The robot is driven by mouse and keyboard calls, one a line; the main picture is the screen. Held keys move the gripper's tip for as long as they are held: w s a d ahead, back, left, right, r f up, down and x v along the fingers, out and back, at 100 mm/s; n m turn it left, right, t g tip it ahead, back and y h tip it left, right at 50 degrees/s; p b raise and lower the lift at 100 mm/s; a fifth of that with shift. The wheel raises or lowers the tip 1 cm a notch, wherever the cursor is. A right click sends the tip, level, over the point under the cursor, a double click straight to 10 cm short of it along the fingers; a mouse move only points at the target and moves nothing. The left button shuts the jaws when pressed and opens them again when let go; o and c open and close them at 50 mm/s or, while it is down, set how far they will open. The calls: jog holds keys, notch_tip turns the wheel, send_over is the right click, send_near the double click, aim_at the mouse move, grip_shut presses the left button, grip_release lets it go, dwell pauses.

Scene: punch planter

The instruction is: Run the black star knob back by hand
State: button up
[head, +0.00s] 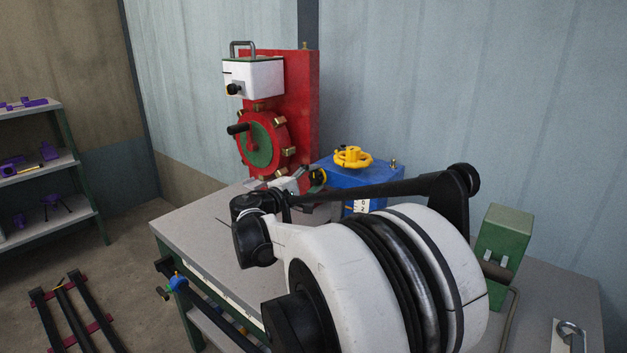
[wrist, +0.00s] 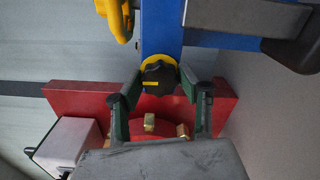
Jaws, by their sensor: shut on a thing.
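The black star knob (wrist: 158,78) sits on a yellow ring at the end of the blue housing (wrist: 160,30) in the wrist view. A short yellow mark shows on its face. My gripper (wrist: 161,83) has one green-and-black finger on each side of the knob and is shut on it. In the head view the knob (head: 318,177) is a small dark shape with yellow on the near side of the blue housing (head: 345,180), and my gripper (head: 300,183) is partly hidden there by my arm.
The red machine (head: 302,110) with its toothed wheel (head: 262,143) and white box (head: 252,77) stands close behind my gripper. A yellow handwheel (head: 352,157) tops the blue housing. A green block (head: 503,240) stands at right. The bench's left part (head: 195,222) is clear.

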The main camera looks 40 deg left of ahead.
jog(key=n, duration=0.4)
jog(key=shift+n, duration=0.3)
jog(key=n, duration=0.4)
jog(key=shift+f+n, duration=0.1)
jog(key=shift+n, duration=0.3)
jog(key=o, duration=1.1)
jog(key=shift+s, duration=0.1)
jog(key=s, duration=1.2)
